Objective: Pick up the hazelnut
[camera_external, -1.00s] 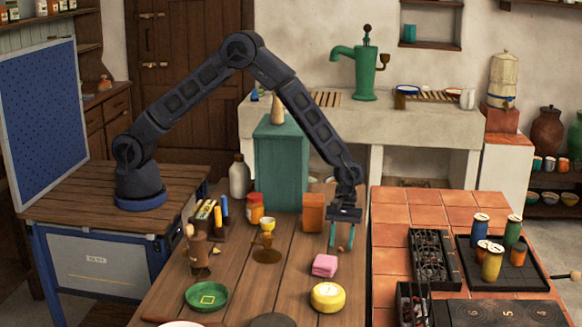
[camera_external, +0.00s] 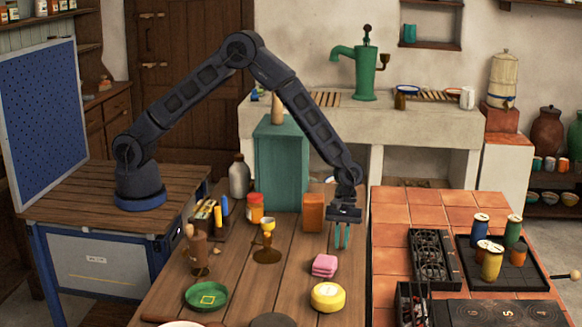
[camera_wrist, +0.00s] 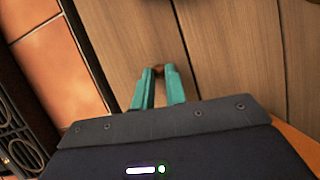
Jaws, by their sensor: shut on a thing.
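My gripper (camera_external: 342,237) points down over the wooden table (camera_external: 240,297) near its right edge, beside the orange tiled counter. In the wrist view its two teal fingers (camera_wrist: 160,72) are nearly together, shut on a small brown thing, the hazelnut (camera_wrist: 158,70). Only a bit of the hazelnut shows between the fingertips. In the external view the hazelnut is too small and hidden to make out. I cannot tell whether it still touches the table.
A pink sponge (camera_external: 324,265) and a yellow round container (camera_external: 328,297) lie in front of my gripper. An orange box (camera_external: 313,212) stands close on its left. The tiled counter (camera_external: 390,262) with a black burner grate (camera_external: 433,258) is to the right.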

